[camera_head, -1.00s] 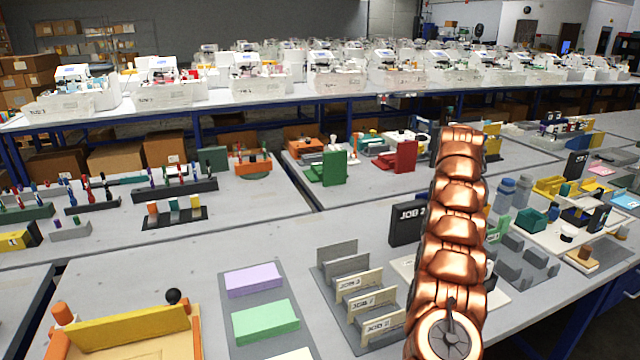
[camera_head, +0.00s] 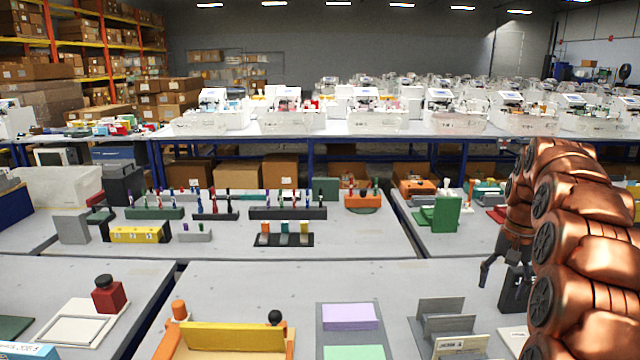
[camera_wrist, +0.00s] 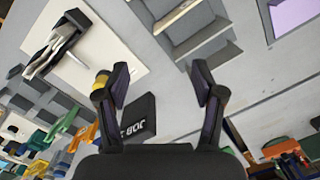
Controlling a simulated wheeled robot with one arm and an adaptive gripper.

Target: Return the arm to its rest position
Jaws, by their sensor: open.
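My gripper (camera_head: 492,272) hangs from my folded copper arm at the right of the head view, above the near table. In the wrist view my gripper (camera_wrist: 163,88) has its two dark fingers spread well apart with nothing between them. The black JOB block (camera_wrist: 137,117) shows below and beyond the fingers. In the head view the same black block (camera_head: 513,290) stands just right of my gripper, partly behind my arm. I cannot tell the gap between my gripper and the block.
A green stand (camera_head: 445,214) is on the table behind. A purple pad (camera_head: 349,316) and a yellow holder (camera_head: 235,337) lie to the left. Pen racks (camera_head: 288,213) stand farther back.

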